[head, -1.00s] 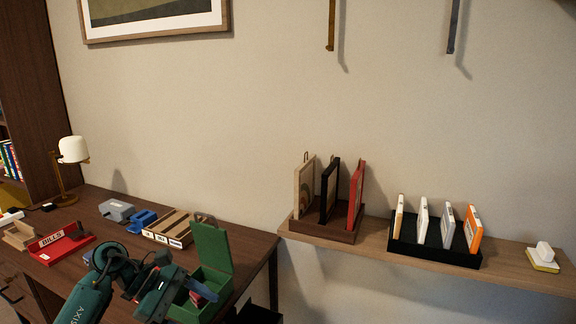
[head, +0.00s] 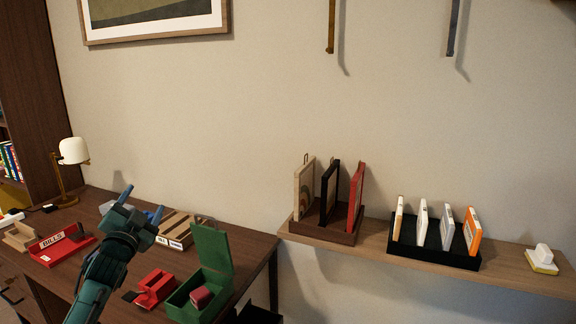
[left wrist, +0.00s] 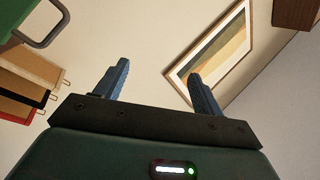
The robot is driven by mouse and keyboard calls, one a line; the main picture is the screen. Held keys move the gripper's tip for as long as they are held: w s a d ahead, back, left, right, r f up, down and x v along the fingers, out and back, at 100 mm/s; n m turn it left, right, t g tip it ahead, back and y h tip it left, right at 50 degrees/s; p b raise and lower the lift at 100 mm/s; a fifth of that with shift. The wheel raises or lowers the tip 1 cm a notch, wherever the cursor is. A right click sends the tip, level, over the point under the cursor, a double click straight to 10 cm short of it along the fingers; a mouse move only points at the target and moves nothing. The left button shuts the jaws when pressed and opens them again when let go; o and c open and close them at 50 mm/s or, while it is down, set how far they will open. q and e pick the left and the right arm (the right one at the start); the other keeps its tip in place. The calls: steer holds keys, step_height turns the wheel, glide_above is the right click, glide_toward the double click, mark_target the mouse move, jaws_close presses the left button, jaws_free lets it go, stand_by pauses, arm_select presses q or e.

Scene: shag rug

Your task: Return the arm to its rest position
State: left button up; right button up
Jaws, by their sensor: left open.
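My left gripper (head: 142,203) is raised over the left desk, in front of the wooden slotted holder. Its two blue fingers point up and away and stand apart, with nothing between them. In the left wrist view the open fingers (left wrist: 157,85) also show, empty, facing the wall and the framed picture (left wrist: 213,55). My left arm hides part of the desk and the things behind it. My right gripper is in neither view.
The desk (head: 200,228) holds a red BILLS tray (head: 62,246), a red object (head: 155,287), an open green box (head: 212,250) with a red item inside, and a lamp (head: 73,151). A wall shelf (head: 375,258) at right carries upright frames and a black rack (head: 432,255).

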arm_select(q)
steer(key=s+d+f+n+g, duration=0.3)
steer(key=s+f, duration=0.1)
steer(key=f, duration=0.5)
steer(key=s+d+f+n+g, duration=0.2)
steer(key=s+f, duration=0.1)
steer(key=f, duration=0.5)
steer(key=s+d+f+g+h, duration=0.1)
steer(key=s+d+f, duration=0.4)
steer(key=s, duration=0.5)
steer(key=s+d+f+g+h, duration=0.1)
steer(key=s+d+f, duration=0.4)
steer(key=s, duration=0.6)
steer(key=s+d+f+g+h, duration=0.2)
steer(key=s+d+f+g, duration=0.1)
steer(key=s, duration=0.8)
steer(key=shift+s+d+f+n, duration=0.15)
steer(key=shift+d+f+n, duration=0.25)
steer(key=shift+d+f, duration=0.55)
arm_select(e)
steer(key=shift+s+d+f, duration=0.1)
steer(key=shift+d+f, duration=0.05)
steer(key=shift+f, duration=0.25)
